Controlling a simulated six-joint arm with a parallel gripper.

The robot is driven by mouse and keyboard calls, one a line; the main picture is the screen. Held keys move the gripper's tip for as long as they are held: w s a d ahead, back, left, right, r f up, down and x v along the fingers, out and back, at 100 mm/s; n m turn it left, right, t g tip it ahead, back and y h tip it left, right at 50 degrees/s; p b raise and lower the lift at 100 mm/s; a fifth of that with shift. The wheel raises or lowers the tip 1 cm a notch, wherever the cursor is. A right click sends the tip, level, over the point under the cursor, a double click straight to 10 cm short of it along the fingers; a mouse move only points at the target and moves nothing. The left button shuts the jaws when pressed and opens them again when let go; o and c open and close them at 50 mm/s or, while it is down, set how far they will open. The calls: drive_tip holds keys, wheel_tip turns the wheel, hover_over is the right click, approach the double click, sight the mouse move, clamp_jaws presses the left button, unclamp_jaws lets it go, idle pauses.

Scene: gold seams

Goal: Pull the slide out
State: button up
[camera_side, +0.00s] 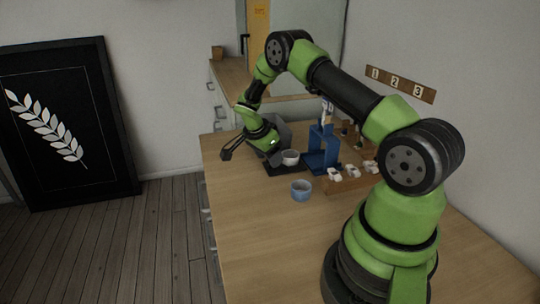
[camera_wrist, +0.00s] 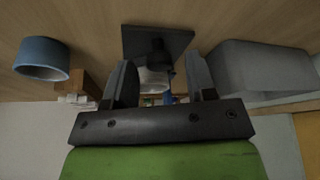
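My gripper (camera_side: 229,151) is at the left end of the table setup in the side view. In the wrist view its two fingers (camera_wrist: 159,57) stand apart with nothing gripped. A dark flat plate (camera_wrist: 140,36) with a dark knob-like part (camera_wrist: 157,50) shows between and beyond the fingers; I cannot tell whether this is the slide. A dark base (camera_side: 285,170) carries a white cup (camera_side: 290,158) in the side view, and the cup shows partly between the fingers in the wrist view (camera_wrist: 151,83). No slide is clearly identifiable.
A grey block (camera_side: 284,133) stands behind the cup and shows close by in the wrist view (camera_wrist: 262,68). A blue stand (camera_side: 322,150) is right of the cup. A blue cup (camera_side: 301,191) and several white pieces (camera_side: 352,171) are nearby. The front tabletop (camera_side: 255,230) is clear.

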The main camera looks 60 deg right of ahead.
drive_tip(key=v, duration=0.9)
drive_tip(key=shift+r, duration=0.4)
drive_tip(key=shift+a, duration=0.15)
drive_tip(key=s+a+r+n+t+y, duration=0.2)
drive_tip(key=s+a+r+n+t, duration=0.25)
drive_tip(key=a+r+n, duration=0.65)
drive_tip(key=s+a+r+n+t+y, duration=0.2)
drive_tip(key=s+a+r+n, duration=0.1)
drive_tip(key=s, duration=0.4)
drive_tip(key=s+a+r+n+t+y, duration=0.2)
drive_tip(key=s+a+r+n, duration=0.2)
drive_tip(key=s+a, duration=0.4)
drive_tip(key=shift+r+n, duration=0.3)
drive_tip(key=shift+r, duration=0.05)
